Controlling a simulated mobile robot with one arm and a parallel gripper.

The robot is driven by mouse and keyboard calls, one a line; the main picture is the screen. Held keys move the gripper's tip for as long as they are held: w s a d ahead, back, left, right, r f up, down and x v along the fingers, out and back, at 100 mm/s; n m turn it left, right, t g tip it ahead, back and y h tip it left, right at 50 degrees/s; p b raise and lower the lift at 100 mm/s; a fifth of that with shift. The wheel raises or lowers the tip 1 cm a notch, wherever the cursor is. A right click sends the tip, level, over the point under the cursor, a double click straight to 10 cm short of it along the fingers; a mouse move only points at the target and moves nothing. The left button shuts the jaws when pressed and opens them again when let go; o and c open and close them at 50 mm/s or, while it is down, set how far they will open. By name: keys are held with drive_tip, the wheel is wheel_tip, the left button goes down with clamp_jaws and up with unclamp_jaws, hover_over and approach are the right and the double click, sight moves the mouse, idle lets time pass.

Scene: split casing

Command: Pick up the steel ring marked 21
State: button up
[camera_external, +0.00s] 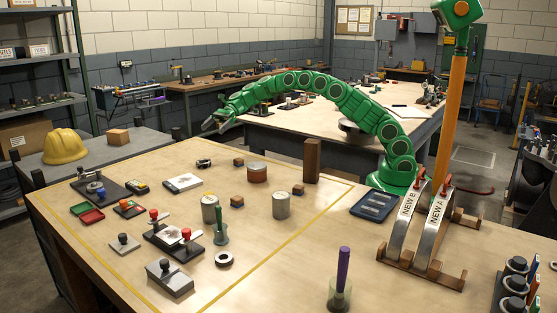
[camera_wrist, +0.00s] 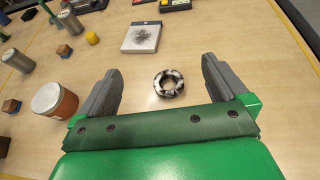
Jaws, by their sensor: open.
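A small thick ring (camera_wrist: 168,83), mottled dark and pale like shiny metal, lies flat on the table in the wrist view. It also shows near the table's far edge in the external view (camera_external: 204,163). No number is readable on it. My gripper (camera_wrist: 161,77) is open and empty, with the ring between its finger lines in the picture. In the external view my gripper (camera_external: 212,125) hangs above and beyond the ring, apart from it. A second dark ring with a pale centre (camera_external: 223,259) lies near the table's front; its marking is unreadable too.
A white pad with a dark print (camera_wrist: 140,37) lies beyond the ring, and a copper-coloured pot (camera_wrist: 55,100) stands to the left. Table around the ring is clear.

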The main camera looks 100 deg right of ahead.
approach(206, 160)
drive_tip(key=a, duration=0.1)
drive_tip(key=w, duration=0.1)
drive_tip(key=a, duration=0.1)
drive_tip(key=shift+w+a+f, duration=0.2)
drive_tip(key=shift+w+a, duration=0.05)
drive_tip(key=shift+a, duration=0.1)
drive_tip(key=shift+x, duration=3.75)
drive_tip(key=c, duration=1.4)
drive_tip(key=shift+r, duration=1.65)
drive_tip(key=s+a+r, duration=0.2)
drive_tip(key=s+r, duration=0.7)
drive_tip(key=s, duration=0.4)
drive_tip(key=shift+s+a+r, duration=0.3)
drive_tip(key=shift+a+r, duration=0.05)
drive_tip(key=shift+a, duration=0.05)
